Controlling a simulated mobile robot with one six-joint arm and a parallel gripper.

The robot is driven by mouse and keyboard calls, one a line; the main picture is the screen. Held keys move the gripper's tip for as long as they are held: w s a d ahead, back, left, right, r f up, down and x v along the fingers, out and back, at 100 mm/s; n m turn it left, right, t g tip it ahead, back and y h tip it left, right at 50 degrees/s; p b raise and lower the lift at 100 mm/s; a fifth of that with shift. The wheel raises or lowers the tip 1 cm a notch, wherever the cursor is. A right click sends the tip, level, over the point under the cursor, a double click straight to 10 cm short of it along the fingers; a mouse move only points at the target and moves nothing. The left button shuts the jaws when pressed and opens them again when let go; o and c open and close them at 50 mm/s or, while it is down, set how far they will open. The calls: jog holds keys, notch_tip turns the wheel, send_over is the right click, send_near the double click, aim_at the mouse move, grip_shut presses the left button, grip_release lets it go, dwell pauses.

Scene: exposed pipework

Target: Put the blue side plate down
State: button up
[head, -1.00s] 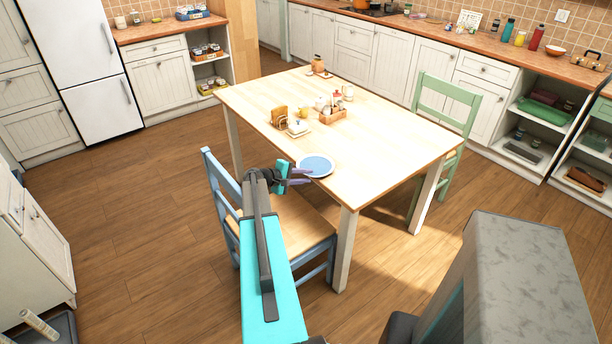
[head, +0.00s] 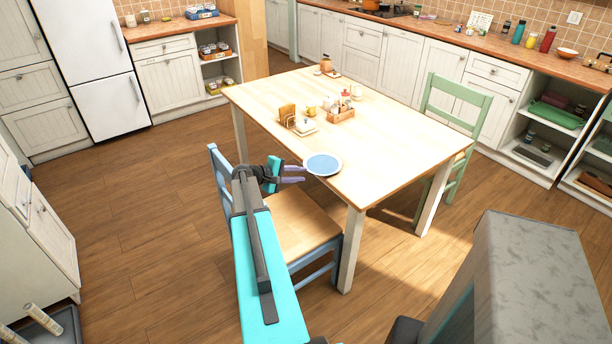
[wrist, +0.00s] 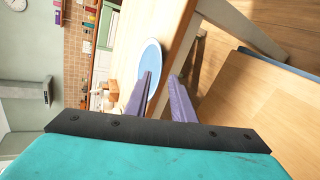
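The blue side plate (head: 323,164), blue with a pale rim, lies flat on the wooden table (head: 385,165) at its near left edge. Its rim is close to the edge; I cannot tell whether it overhangs. In the wrist view the plate (wrist: 152,62) shows beyond my fingers, partly covered by one of them. My gripper (head: 300,174) is at the plate's left side, above the blue chair. Its two purple fingers are apart with nothing gripped between them, as the wrist view of the gripper (wrist: 160,77) also shows.
The blue chair (head: 300,222) stands under my arm at the table's left side. A toast rack (head: 287,114), a butter dish (head: 303,127) and a wooden caddy (head: 341,115) stand farther back. The table right of the plate is clear. A green chair (head: 455,110) is at the far side.

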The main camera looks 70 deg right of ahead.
jog(key=shift+w+a+r, duration=0.1)
jog(key=shift+w+a, duration=0.05)
jog(key=shift+a, duration=0.1)
dwell(0.3)
